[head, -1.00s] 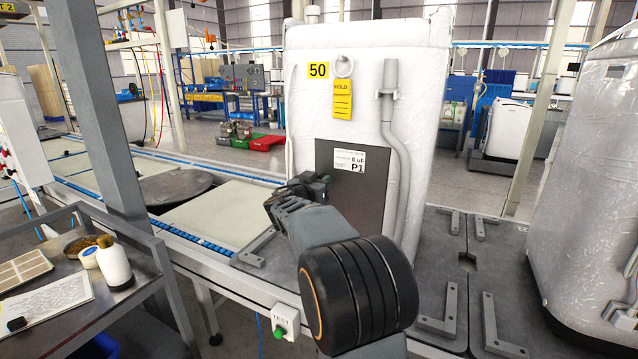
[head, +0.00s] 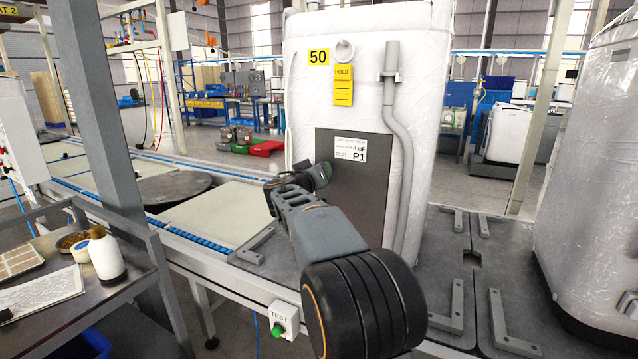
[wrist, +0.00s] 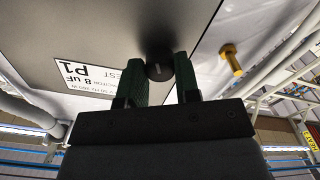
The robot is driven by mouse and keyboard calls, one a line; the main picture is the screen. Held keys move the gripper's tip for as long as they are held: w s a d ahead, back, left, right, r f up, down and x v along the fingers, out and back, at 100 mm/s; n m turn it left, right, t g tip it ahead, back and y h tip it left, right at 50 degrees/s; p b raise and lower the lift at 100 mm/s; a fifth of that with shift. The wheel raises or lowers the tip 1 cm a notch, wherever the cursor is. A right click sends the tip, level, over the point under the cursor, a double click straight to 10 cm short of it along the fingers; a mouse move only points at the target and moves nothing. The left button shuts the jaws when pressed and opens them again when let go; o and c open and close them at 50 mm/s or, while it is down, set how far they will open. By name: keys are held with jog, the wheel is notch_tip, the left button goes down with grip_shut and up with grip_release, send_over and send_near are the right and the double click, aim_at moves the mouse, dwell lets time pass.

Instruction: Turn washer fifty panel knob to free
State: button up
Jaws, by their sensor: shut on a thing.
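Washer fifty (head: 430,110), a white wrapped cabinet with a yellow "50" label (head: 318,57), stands on the line. Its dark grey panel (head: 372,205) carries a white label marked P1 (head: 350,150); the panel also fills much of the wrist view (wrist: 110,30). My gripper (head: 322,172) is at the panel's left edge. In the wrist view, my gripper (wrist: 159,72) has its two green fingers on either side of a round black knob (wrist: 158,58) and is shut on it. The arm hides the knob in the head view. I cannot read its setting.
A yellow HOLD tag (head: 343,88) hangs above the panel. A grey pipe (head: 391,100) runs down to the panel's right. A brass-coloured stud (wrist: 231,58) sticks out beside the panel in the wrist view. A green-button TEST box (head: 285,320) is below the arm.

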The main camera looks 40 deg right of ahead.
jog(key=n+b, duration=0.2)
jog(key=n, duration=1)
jog(key=shift+n, duration=0.3)
dwell(0.3)
jog(key=o, duration=0.9)
jog(key=shift+o, duration=0.2)
jog(key=shift+s, duration=0.1)
jog(key=v, duration=1.3)
jog(key=shift+a, duration=0.3)
jog(key=shift+s, duration=0.15)
